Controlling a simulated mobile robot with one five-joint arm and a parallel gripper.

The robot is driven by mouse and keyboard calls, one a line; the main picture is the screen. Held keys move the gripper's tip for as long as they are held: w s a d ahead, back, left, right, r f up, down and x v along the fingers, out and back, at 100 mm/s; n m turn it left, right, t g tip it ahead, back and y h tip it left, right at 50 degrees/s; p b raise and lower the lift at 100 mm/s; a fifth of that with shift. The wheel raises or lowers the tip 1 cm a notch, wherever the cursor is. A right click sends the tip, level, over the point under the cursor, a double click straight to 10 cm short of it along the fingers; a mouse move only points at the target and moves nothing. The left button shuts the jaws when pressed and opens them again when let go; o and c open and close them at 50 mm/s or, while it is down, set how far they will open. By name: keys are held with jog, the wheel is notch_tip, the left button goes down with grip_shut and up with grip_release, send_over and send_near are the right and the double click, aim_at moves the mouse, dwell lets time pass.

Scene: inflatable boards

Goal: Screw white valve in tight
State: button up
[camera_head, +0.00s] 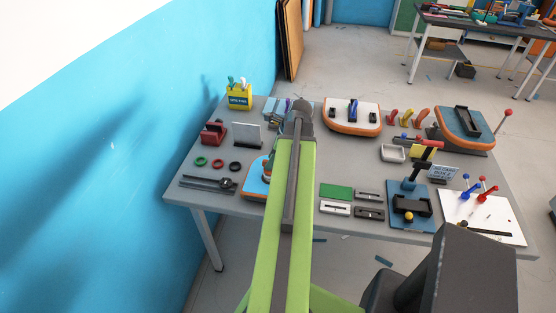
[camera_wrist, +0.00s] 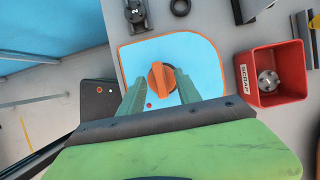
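In the wrist view my gripper (camera_wrist: 159,84) has its two green fingers spread apart, open, over a blue board with an orange edge (camera_wrist: 200,60). An orange knob (camera_wrist: 162,78) on this board shows between and just beyond the fingertips. I cannot tell whether the fingers touch it. I cannot make out a white valve for certain in either view.
A red SCRAP box (camera_wrist: 270,72) with a grey round part inside stands right of the board. A black ring (camera_wrist: 180,6) lies above. In the head view a white board with orange edge (camera_head: 368,127) and another blue board (camera_head: 448,118) stand at the back. A blue wall (camera_head: 100,150) borders the left.

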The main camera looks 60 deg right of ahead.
jog(key=shift+b+x, duration=0.45)
jog(key=shift+x, duration=0.6)
jog(key=shift+r, duration=0.1)
grip_shut()
jog(key=shift+s+a+m+h, duration=0.1)
jog(key=shift+a+m+h, duration=0.15)
jog(key=shift+m, duration=0.45)
jog(key=shift+d+m+h, duration=0.2)
jog(key=shift+m+h, duration=0.25)
jog(key=shift+m, duration=0.55)
grip_release()
